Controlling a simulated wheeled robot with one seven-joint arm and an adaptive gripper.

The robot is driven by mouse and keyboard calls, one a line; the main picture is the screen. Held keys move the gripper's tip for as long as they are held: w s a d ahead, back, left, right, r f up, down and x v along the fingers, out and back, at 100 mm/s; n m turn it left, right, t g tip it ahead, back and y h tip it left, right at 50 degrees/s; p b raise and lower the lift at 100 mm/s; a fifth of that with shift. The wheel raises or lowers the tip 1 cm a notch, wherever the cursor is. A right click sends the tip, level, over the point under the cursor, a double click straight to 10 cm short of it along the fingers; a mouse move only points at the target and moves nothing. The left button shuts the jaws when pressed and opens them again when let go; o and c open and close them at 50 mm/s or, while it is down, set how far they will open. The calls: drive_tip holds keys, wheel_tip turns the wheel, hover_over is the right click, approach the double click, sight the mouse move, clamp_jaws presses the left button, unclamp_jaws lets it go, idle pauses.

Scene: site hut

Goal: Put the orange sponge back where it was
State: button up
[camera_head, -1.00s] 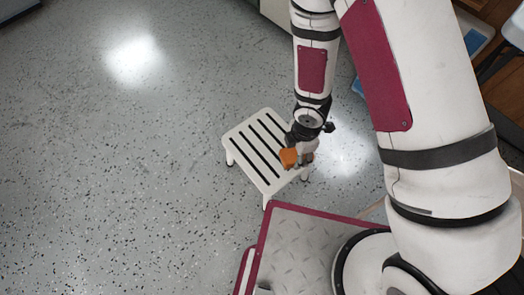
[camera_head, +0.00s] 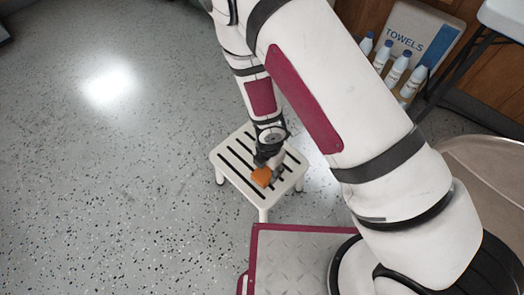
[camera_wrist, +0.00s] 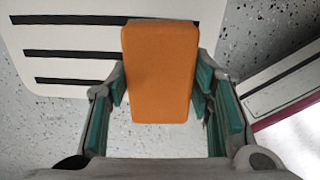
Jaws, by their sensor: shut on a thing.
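The orange sponge (camera_head: 262,177) is a small block held in my gripper (camera_head: 268,168) over the white slatted stool (camera_head: 235,160). In the wrist view the sponge (camera_wrist: 160,75) stands between the green-padded fingers of my gripper (camera_wrist: 160,100), which are shut on it. The stool's white top with dark slots (camera_wrist: 70,65) lies behind and to the left of the sponge there. I cannot tell whether the sponge touches the stool top.
Several white bottles with blue caps (camera_head: 396,68) stand at the upper right beside a box marked TOWELS (camera_head: 425,35). A pale table (camera_head: 505,18) is at the top right corner. The speckled grey floor (camera_head: 100,190) on the left is clear.

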drive_tip(key=w+p, duration=0.2)
drive_tip(key=w, duration=0.1)
drive_tip(key=shift+w+a, duration=0.15)
drive_tip(key=shift+a, duration=0.2)
drive_tip(key=shift+w+a+f+p, duration=0.15)
drive_tip(key=shift+w+a, duration=0.05)
drive_tip(key=shift+w, duration=0.6)
drive_tip(key=shift+w+a+f+p, duration=0.1)
drive_tip(key=shift+w+a, duration=0.15)
drive_tip(key=shift+w, duration=0.55)
drive_tip(key=shift+w+a+f+p, duration=0.15)
drive_tip(key=shift+w+a, duration=0.05)
drive_tip(key=shift+w, duration=0.6)
drive_tip(key=shift+f+b, duration=0.95)
drive_tip(key=shift+f, duration=0.75)
drive_tip(key=shift+f, duration=0.15)
drive_tip(key=o, duration=1)
drive_tip(key=shift+o, duration=0.2)
